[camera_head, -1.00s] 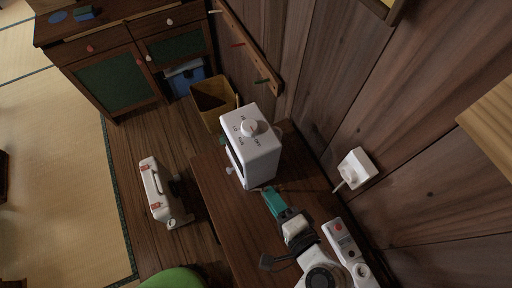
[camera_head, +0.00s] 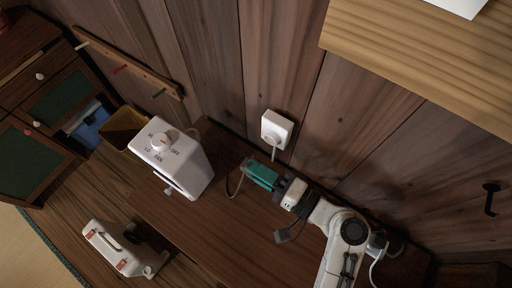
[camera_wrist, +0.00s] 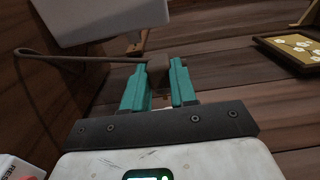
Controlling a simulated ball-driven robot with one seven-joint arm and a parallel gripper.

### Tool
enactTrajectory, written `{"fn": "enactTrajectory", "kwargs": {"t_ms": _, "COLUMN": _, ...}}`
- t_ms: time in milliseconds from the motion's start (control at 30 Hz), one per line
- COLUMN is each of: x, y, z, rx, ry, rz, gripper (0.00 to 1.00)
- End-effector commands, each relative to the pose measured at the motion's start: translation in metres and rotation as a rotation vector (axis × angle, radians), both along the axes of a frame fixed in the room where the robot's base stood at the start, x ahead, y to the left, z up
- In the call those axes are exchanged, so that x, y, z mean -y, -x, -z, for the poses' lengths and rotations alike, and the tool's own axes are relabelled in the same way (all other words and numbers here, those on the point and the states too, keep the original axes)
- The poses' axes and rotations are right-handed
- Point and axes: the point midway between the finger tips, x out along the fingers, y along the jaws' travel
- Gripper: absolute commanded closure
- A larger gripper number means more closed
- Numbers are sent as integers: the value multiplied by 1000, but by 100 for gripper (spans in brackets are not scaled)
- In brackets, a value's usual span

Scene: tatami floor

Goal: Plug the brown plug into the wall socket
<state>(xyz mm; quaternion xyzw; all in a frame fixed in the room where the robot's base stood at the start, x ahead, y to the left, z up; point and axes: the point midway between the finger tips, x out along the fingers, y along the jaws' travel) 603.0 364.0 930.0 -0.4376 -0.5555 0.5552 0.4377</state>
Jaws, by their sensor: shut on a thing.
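The wall socket (camera_head: 284,122) is a white square box on the plank wall, with a white piece and a cord at its lower side. My gripper (camera_head: 249,166) has teal fingers and is just below and left of the socket in the head view, apart from it. In the wrist view, my gripper (camera_wrist: 158,82) is shut on the brown plug (camera_wrist: 158,66), which shows between the fingertips. A brown cord (camera_wrist: 75,58) runs left from the plug and loops. The cord (camera_head: 236,187) also hangs below the fingers in the head view. The socket's holes are not clearly visible.
A white box with a dial (camera_head: 190,168) stands on the brown bench (camera_head: 215,215), left of my gripper. A yellow bin (camera_head: 122,128) is behind it. A white case (camera_head: 112,250) lies lower left. A wooden shelf (camera_head: 420,60) juts out upper right. A flower picture (camera_wrist: 290,50) shows in the wrist view.

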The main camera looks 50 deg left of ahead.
Motion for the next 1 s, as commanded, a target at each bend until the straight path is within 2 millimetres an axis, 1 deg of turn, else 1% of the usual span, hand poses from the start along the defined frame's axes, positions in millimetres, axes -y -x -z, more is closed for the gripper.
{"fn": "enactTrajectory", "kwargs": {"t_ms": 300, "x": -6, "y": -27, "z": 2, "rx": 2, "ry": 0, "rz": 1, "gripper": 100}}
{"fn": "enactTrajectory", "kwargs": {"t_ms": 533, "x": -10, "y": -43, "z": 2, "rx": 2, "ry": 0, "rz": 0, "gripper": 100}}
{"fn": "enactTrajectory", "kwargs": {"t_ms": 700, "x": -12, "y": -49, "z": 1, "rx": 0, "ry": 0, "rz": 0, "gripper": 100}}
{"fn": "enactTrajectory", "kwargs": {"t_ms": 1000, "x": -12, "y": -51, "z": 0, "rx": -1, "ry": 0, "rz": 0, "gripper": 100}}
